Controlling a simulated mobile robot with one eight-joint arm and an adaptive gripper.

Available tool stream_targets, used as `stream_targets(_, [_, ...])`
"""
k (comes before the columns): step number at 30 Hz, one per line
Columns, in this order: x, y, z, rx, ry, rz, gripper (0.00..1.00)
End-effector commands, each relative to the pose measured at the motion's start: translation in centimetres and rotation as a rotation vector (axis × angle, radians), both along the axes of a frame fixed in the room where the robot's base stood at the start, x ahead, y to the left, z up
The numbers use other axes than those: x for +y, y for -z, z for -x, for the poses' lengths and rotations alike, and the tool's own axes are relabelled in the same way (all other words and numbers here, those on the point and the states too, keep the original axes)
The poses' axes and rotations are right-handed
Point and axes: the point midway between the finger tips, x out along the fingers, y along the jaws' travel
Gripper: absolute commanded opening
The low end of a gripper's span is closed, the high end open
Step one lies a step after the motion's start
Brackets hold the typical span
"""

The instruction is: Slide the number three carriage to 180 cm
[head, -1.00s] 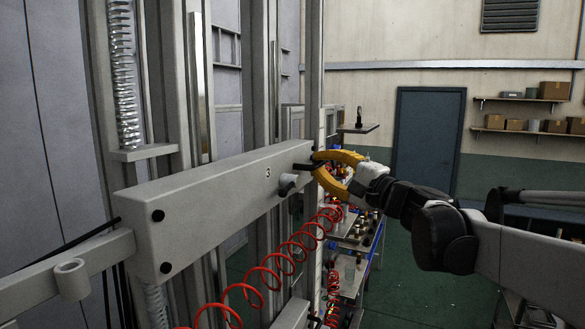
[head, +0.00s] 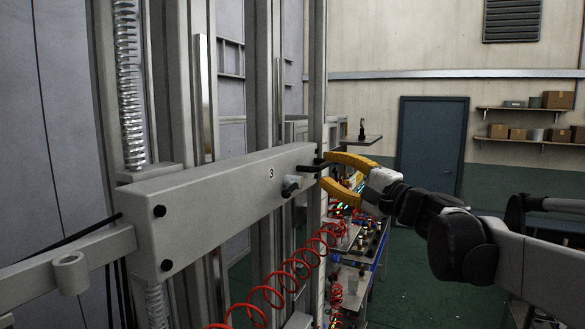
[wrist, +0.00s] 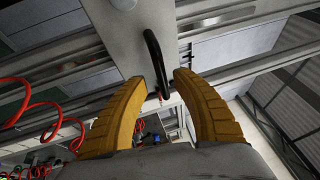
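The number three carriage (head: 215,215) is a long grey box beam marked "3", spanning the upright posts in the head view. A black bar handle (head: 312,167) sticks out at its right end, and a grey knob (head: 290,188) sits below it. My gripper (head: 326,170) is at the handle's outer end, with its yellow fingers apart. In the wrist view my gripper (wrist: 170,80) is also open, and the black handle (wrist: 153,58) reaches into the gap between the fingertips. Whether a finger touches it I cannot tell. No scale marks are readable.
A red coiled hose (head: 300,265) hangs below the carriage. A coil spring (head: 128,90) stands above a bracket at left. A workbench (head: 352,262) with small parts is behind my gripper. A blue door (head: 432,140) and shelves are far back; green floor is open there.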

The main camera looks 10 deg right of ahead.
Motion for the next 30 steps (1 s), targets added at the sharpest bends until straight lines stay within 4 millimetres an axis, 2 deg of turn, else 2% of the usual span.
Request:
stream_targets(6, [-2.7, 0.8, 4.2, -0.001, 0.005, 0.0, 0.34])
stream_targets(13, [-4.7, 1.5, 7.6, 0.0, 0.003, 0.001, 0.34])
stream_targets(18, [-5.1, 1.7, 8.4, 0.0, 0.001, 0.001, 0.34])
stream_targets(26, [-5.1, 1.7, 8.5, 0.001, 0.0, 0.001, 0.34])
stream_targets(29, [-4.5, 2.8, 8.6, 0.01, -0.006, 0.017, 0.34])
stream_targets(30, [-4.0, 4.1, 8.8, 0.022, -0.012, 0.036, 0.34])
